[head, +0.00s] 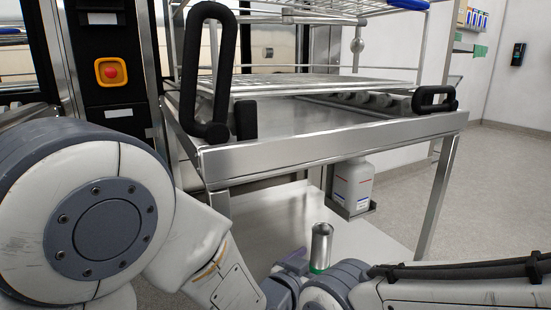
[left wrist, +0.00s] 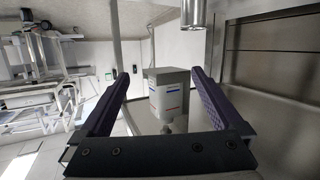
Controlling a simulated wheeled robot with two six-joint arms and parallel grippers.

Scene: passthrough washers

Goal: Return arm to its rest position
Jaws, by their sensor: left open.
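My left arm comes in from the left in the head view, bent downward. Its purple-grey left gripper (head: 290,266) is low in the middle, partly hidden by arm links. In the left wrist view the left gripper (left wrist: 160,75) has its two dark fingers wide apart, with nothing held between them. A white container with red and blue marks (left wrist: 168,95) shows beyond the fingers, apart from them.
A steel table (head: 330,150) with black handles and a wire rack (head: 300,84) stands ahead. The white container (head: 353,184) sits on a low bracket below it. A metal cylinder (head: 321,246) stands close beside my left gripper. Open floor (head: 500,190) lies at right.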

